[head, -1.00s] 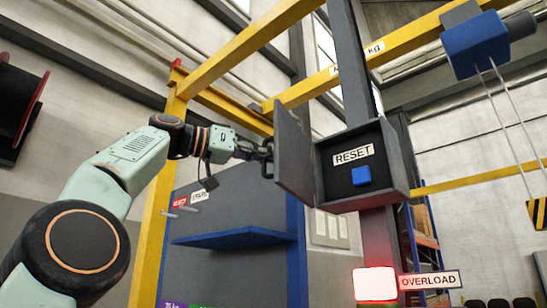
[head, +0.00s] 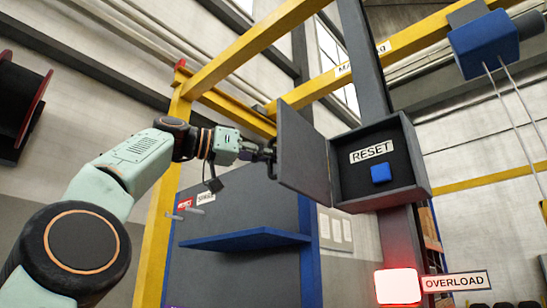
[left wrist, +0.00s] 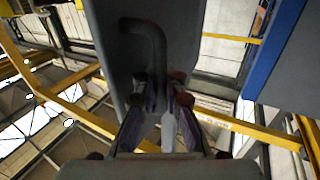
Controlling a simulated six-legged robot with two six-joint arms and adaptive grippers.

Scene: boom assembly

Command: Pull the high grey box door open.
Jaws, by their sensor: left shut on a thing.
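The high grey box (head: 395,207) is mounted on a dark post, and its door (head: 303,160) stands swung open to the left. Inside the box are a RESET label (head: 373,151) and a blue button (head: 380,173). My left gripper (head: 270,155) is at the outer edge of the door, at its handle. In the left wrist view the dark curved handle (left wrist: 150,30) runs down the grey door panel (left wrist: 108,50) to between the fingers of my left gripper (left wrist: 165,105), which are shut on it. My right gripper is not in view.
A lit red lamp (head: 397,286) and an OVERLOAD sign (head: 455,281) are below the box. A blue shelf (head: 245,239) on a grey panel is below the door. Yellow beams (head: 235,55) cross above. A blue hoist (head: 484,42) hangs at upper right.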

